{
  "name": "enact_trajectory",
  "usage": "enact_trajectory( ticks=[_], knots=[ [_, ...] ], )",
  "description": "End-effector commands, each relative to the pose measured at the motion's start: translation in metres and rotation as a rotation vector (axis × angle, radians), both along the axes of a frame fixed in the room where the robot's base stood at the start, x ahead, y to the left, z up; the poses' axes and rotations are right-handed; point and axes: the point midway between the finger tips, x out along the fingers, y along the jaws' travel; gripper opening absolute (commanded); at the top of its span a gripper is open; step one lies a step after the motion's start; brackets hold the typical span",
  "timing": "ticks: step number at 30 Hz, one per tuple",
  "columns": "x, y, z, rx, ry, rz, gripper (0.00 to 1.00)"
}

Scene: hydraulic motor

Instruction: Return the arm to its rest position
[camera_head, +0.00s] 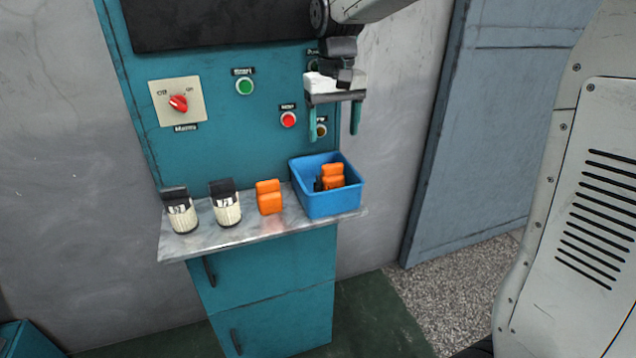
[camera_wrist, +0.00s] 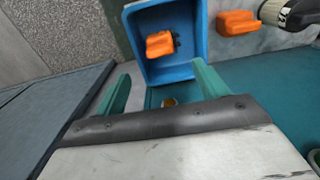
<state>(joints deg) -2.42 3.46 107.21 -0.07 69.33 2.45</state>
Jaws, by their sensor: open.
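My gripper (camera_head: 334,120) hangs from my arm in front of the teal panel, above the blue bin, with its two green fingers apart and nothing between them. In the wrist view my gripper (camera_wrist: 160,90) also shows spread fingers with an empty gap. The blue bin (camera_head: 332,203) stands at the right end of the metal shelf. An orange part with black on it (camera_head: 333,174) lies inside the bin; it also shows in the wrist view (camera_wrist: 160,44).
On the metal shelf (camera_head: 270,235) stand an orange part (camera_head: 269,197) and two white-and-black parts (camera_head: 226,205) (camera_head: 180,212). The panel carries a red rotary switch (camera_head: 178,103), a green button (camera_head: 245,87) and a red button (camera_head: 288,119). A grey-blue door (camera_head: 480,150) is at right.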

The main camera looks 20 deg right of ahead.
Motion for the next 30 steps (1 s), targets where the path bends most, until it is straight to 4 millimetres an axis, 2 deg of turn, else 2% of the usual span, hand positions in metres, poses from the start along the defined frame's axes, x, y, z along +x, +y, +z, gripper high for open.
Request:
enact_trajectory(
  ticks=[5,8,11,18,24,27,30],
  knots=[
    [-0.002,0.000,-0.002,0.000,0.006,0.004,0.72],
    [-0.015,-0.001,-0.015,-0.002,0.041,0.009,0.72],
    [-0.051,-0.003,-0.020,-0.003,0.064,0.015,0.72],
    [-0.159,-0.012,-0.020,-0.002,0.058,0.017,0.72],
    [-0.243,-0.017,-0.029,-0.002,0.012,0.013,0.72],
    [-0.273,-0.019,-0.035,-0.002,-0.021,0.009,0.72],
    [-0.291,-0.020,-0.037,-0.002,-0.056,0.004,0.72]
  ],
)
